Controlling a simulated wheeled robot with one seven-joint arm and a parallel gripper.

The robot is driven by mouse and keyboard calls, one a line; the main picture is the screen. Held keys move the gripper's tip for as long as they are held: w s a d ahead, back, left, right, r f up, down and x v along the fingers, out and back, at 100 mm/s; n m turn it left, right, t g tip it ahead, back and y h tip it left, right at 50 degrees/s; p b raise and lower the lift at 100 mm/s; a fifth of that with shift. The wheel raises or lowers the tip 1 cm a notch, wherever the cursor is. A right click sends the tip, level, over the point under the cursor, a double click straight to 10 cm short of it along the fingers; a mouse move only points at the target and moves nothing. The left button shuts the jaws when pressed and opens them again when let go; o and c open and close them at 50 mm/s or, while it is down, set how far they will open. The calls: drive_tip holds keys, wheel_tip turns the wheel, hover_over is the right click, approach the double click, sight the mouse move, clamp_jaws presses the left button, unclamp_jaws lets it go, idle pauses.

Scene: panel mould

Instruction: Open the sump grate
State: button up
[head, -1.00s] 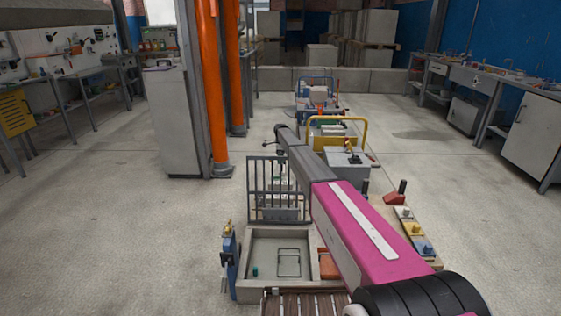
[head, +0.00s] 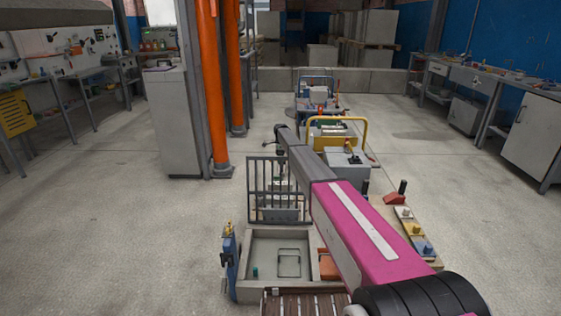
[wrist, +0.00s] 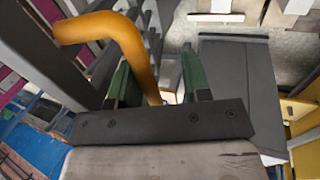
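The sump grate (head: 277,188), a dark barred panel, stands upright at the back edge of the concrete sump (head: 238,288) in the head view. The sump's opening is uncovered and shows its floor. In the wrist view, an orange-yellow curved handle (wrist: 100,25) runs from a grey bar at the left down between the green fingers of my gripper (wrist: 158,85). The fingers are apart, with a visible gap on the handle's right side. Contact on the left side cannot be told. In the head view my arm reaches over the sump's right side, and the fingertips cannot be made out.
A brown slatted panel (head: 300,304) lies at the sump's front. A blue upright fitting (head: 230,260) stands at its left. A board with coloured knobs (head: 415,232) lies right of my arm. A yellow hoop (head: 364,132) stands behind. The floor at left is clear.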

drive_tip(key=v, duration=1)
drive_tip(key=shift+r, duration=0.25)
